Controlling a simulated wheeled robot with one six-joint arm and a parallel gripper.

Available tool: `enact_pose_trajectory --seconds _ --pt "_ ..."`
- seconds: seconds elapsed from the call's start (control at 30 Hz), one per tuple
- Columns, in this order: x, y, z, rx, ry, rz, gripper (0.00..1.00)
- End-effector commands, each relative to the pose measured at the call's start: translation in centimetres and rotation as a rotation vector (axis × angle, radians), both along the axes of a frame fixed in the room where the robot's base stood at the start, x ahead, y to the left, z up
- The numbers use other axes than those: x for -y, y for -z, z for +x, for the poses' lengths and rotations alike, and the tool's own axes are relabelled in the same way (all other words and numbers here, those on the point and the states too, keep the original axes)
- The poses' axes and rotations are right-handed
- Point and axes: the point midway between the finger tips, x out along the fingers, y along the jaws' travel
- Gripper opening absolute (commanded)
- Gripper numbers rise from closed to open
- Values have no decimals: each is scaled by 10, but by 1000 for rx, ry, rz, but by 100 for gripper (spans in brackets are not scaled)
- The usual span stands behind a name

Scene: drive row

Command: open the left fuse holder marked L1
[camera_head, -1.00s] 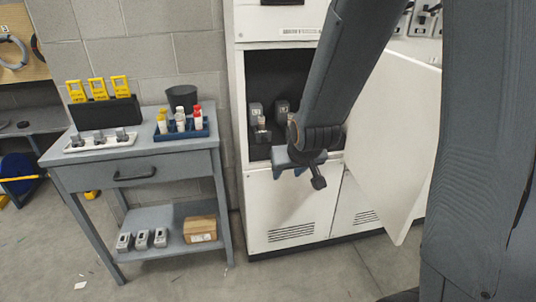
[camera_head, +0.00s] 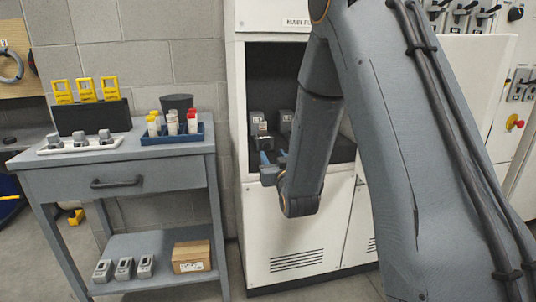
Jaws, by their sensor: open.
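The left fuse holder (camera_head: 256,121), a dark block with a pale label, sits inside the open cabinet compartment. I cannot read its label for certain. A second fuse holder (camera_head: 286,118) stands just to its right, partly hidden by my arm. My gripper (camera_head: 271,158) is at the compartment's front, just below the left holder in the picture. Its jaws are open and point into the compartment. I see nothing between them, and no contact with the holder is clear. My arm hides the right part of the compartment.
The white cabinet (camera_head: 292,232) has its door (camera_head: 478,75) swung open to the right, behind my arm.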

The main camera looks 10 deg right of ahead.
Motion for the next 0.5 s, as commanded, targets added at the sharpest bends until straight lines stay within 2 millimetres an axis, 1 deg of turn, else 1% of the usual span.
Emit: enact_pose_trajectory --seconds 0.3,0.4,0.5 --pt "0 0 48 -1 0 0 41" --pt "0 0 59 -2 0 0 41" --pt "0 0 65 -2 0 0 41"
